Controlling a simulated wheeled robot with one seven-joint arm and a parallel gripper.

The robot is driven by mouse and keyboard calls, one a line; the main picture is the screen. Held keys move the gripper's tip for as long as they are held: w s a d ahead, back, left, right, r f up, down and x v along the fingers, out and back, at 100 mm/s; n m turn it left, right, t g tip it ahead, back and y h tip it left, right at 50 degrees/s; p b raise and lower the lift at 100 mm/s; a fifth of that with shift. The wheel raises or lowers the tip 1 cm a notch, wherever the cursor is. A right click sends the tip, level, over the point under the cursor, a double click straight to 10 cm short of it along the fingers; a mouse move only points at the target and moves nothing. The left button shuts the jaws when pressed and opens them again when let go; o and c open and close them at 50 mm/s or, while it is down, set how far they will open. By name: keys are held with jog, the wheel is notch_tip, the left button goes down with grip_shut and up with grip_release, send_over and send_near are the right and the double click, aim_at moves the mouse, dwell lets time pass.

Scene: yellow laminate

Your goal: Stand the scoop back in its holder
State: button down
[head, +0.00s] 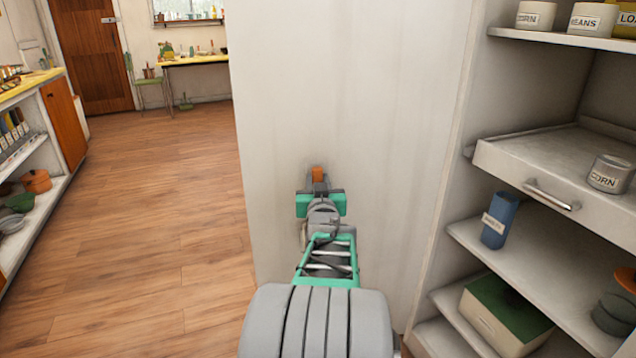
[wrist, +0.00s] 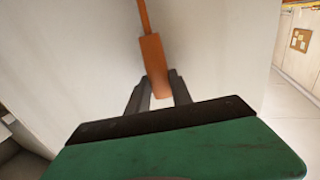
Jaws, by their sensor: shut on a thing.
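My gripper (head: 319,188) is in front of the plain white side panel of the shelf unit, low in the middle of the head view. It is shut on an orange piece, which I take to be the scoop (head: 318,174). In the wrist view the scoop (wrist: 154,58) shows as a flat orange block between the fingertips (wrist: 159,82), with a thin orange shaft running up out of the picture. The scoop's far end is out of sight. I cannot make out a holder for certain in either view.
The white panel (head: 345,100) stands close ahead. Right of it, open shelves hold a blue labelled container (head: 499,220), a green-topped box (head: 507,311), a corn can (head: 609,173) on a drawer-like tray (head: 545,165), and more cans above. Open wooden floor (head: 160,190) lies left.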

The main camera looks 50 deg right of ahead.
jog(key=shift+f+b, duration=0.5)
jog(key=shift+b, duration=0.15)
jog(key=shift+f+b, duration=0.95)
jog(key=shift+b, duration=0.05)
jog(key=c, duration=1.8)
grip_release()
jog(key=o, duration=0.3)
jog(key=shift+o, duration=0.5)
jog(key=o, duration=0.5)
